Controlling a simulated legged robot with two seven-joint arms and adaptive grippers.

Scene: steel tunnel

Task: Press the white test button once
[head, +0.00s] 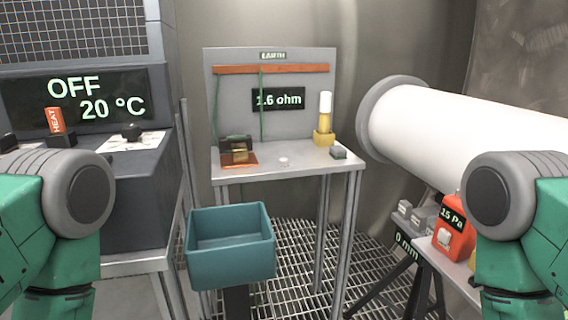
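A small flat white disc (283,161) lies on the top of the grey earth table (300,170), near its front middle; it looks like a button, but no label on it is readable. Another pale button-like square (443,237) is on the front of a red box (455,225) reading 15 Pa at the right. Green-and-grey links of my two arms show at the left and right edges. Neither gripper is in the picture, so nothing shows near or on either button.
The earth panel (225,110) behind the table reads 1.6 ohm. A copper-coloured clamp block (238,152), a yellow post with a white top (325,105) and a small dark block (338,153) stand on the table. A teal bin (230,265) is in front. A white pipe (450,125) juts in from the right.

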